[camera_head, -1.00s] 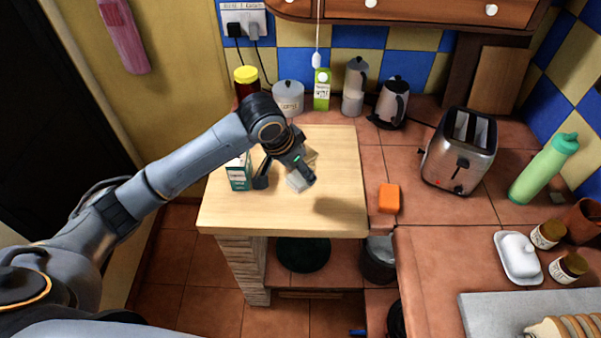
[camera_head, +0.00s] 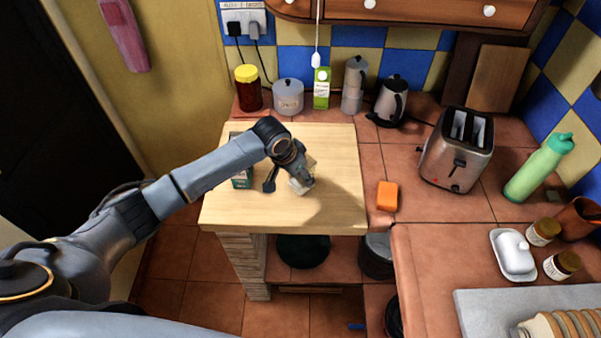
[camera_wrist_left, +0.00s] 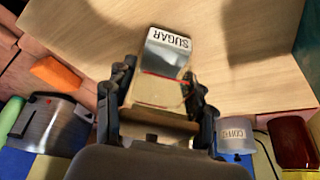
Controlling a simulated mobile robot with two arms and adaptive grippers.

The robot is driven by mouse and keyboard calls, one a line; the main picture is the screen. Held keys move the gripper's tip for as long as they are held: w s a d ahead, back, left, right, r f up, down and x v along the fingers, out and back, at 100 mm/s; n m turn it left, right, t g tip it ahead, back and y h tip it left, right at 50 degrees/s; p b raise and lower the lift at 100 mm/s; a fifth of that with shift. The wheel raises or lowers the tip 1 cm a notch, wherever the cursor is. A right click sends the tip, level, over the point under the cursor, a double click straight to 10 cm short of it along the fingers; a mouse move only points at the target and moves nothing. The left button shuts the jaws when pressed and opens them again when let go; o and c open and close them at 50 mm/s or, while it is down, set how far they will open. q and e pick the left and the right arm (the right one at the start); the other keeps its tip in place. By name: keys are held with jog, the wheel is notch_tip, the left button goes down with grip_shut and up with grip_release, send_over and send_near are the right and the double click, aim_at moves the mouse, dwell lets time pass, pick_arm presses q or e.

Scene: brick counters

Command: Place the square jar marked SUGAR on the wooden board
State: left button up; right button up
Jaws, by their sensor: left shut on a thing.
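The square jar marked SUGAR (camera_wrist_left: 168,52) is pale with dark lettering on a white face. In the left wrist view it sits between the two fingers of my left gripper (camera_wrist_left: 160,105), which is shut on it. In the head view the jar (camera_head: 298,187) is partly hidden by the gripper (camera_head: 291,180). It is over the middle of the light wooden board (camera_head: 335,218), which also fills much of the wrist view (camera_wrist_left: 255,60). I cannot tell whether the jar touches the board. My right gripper is not in view.
An orange sponge-like block (camera_head: 387,196) lies right of the board. A red jar with yellow lid (camera_head: 248,92), a grey pot (camera_head: 288,98) and a green carton (camera_head: 321,90) stand behind. The board's front is clear.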

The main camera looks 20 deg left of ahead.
pick_arm(q)
jog(key=o, duration=1.5)
jog(key=shift+f, duration=0.1)
jog(key=b+v, duration=0.1)
jog(key=v, duration=1.1)
jog(key=shift+b, duration=0.3)
